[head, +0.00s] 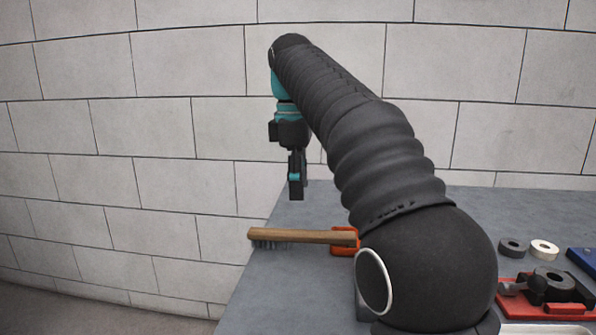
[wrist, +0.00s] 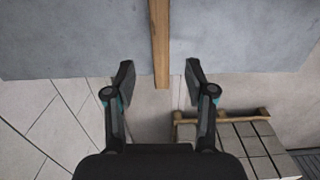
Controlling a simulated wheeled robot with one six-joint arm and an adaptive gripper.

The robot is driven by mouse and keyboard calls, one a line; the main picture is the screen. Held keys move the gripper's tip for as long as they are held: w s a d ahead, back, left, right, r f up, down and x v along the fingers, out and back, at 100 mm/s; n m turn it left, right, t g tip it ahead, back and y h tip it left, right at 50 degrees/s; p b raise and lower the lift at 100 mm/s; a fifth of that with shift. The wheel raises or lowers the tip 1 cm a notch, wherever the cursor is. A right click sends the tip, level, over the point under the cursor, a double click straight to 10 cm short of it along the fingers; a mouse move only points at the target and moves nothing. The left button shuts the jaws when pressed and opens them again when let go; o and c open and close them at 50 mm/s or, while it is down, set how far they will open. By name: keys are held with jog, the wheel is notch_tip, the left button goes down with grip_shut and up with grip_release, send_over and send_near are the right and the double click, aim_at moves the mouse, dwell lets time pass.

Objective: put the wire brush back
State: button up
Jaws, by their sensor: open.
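The wire brush (head: 300,236) has a long wooden back with dark bristles under its left end. In the head view that end sticks out past the left edge of the grey table. Its right end meets an orange holder (head: 345,247), partly hidden by my arm. My gripper (head: 297,190) points down, above or behind the brush. In the wrist view the brush's wooden back (wrist: 160,45) runs down between my open fingers (wrist: 158,78), touching neither. Whether the fingers are level with the wood cannot be told. The bristles do not show there.
The grey table (head: 265,290) also bears a dark ring (head: 511,248), a white ring (head: 544,250), a red tool (head: 548,308) and a blue object (head: 584,259) at right. A block wall is behind. In the wrist view, stacked blocks (wrist: 240,143) stand below, beyond the table edge.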

jog(key=shift+r, duration=0.95)
dwell(0.8)
